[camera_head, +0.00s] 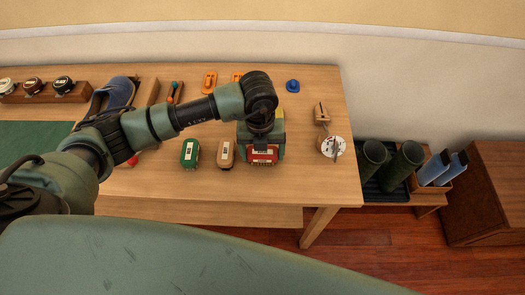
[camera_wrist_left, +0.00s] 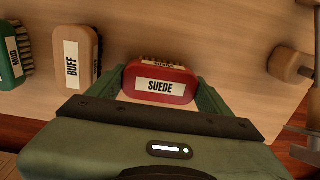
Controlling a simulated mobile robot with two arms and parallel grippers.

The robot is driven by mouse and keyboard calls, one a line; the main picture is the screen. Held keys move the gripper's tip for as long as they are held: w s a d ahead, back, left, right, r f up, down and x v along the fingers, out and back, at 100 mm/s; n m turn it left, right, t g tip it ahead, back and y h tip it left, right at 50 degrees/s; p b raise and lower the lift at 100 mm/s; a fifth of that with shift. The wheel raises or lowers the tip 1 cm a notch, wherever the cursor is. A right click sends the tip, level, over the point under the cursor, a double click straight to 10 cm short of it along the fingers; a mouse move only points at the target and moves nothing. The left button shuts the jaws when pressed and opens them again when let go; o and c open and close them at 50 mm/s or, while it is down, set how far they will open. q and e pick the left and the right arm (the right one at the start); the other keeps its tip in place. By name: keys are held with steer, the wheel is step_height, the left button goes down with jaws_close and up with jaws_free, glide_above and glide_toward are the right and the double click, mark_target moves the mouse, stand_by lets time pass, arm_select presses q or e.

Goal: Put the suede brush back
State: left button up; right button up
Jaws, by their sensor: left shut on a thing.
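The red suede brush (camera_head: 264,154) has a white label reading SUEDE, which is legible in the left wrist view (camera_wrist_left: 160,87). Its bristles show along its far side. My left gripper (camera_wrist_left: 160,90) is shut on the brush, with one green finger at each end of it. In the head view my left gripper (camera_head: 262,150) is over the front part of the table, right of the other two brushes. I cannot tell whether the suede brush touches the tabletop. My right gripper is not in view.
The tan BUFF brush (camera_head: 226,154) and green MUD brush (camera_head: 190,153) stand left on the wooden table (camera_head: 300,185). A round white item (camera_head: 332,147) and a wooden-handled tool (camera_head: 322,112) are at right. Dark boots (camera_head: 388,165) stand beyond the table's right edge.

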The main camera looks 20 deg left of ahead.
arm_select(q)
steer(key=shift+f, duration=0.3)
steer(key=shift+f, duration=0.15)
steer(key=o, duration=1.7)
steer(key=shift+r, duration=0.55)
steer(key=r+b, duration=0.1)
steer(key=r, duration=0.4)
steer(key=r+b, duration=0.1)
steer(key=r, duration=0.5)
steer(key=shift+s+a+r, duration=0.1)
steer(key=shift+a+r, duration=0.1)
